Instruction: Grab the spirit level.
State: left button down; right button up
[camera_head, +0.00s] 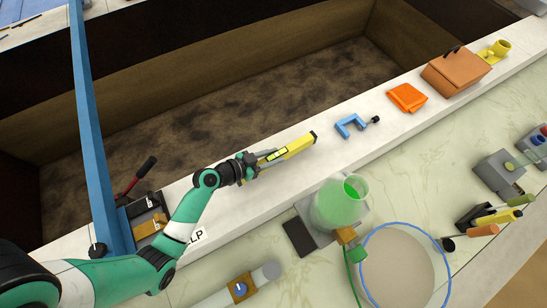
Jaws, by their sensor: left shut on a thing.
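The spirit level (293,148) is a short yellow bar with dark ends and a pale vial, in the head view's middle. My left gripper (264,160) is shut on its left end. The level points up and to the right over the white ledge; I cannot tell whether it touches the ledge. The jaws and the wrist hide its left end. My right gripper is not in view.
A blue clamp (352,125), an orange cloth (407,97) and a brown box (455,71) sit along the ledge to the right. A green-filled flask (338,207) stands below the level. A blue post (88,130) rises at left, beside a dark tray (143,213).

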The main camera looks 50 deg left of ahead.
pick_arm(q)
jog(key=s+d+r+p, duration=0.4)
jog(key=s+d+r, duration=0.5)
jog(key=d+r, duration=0.1)
jog(key=shift+d+r, duration=0.25)
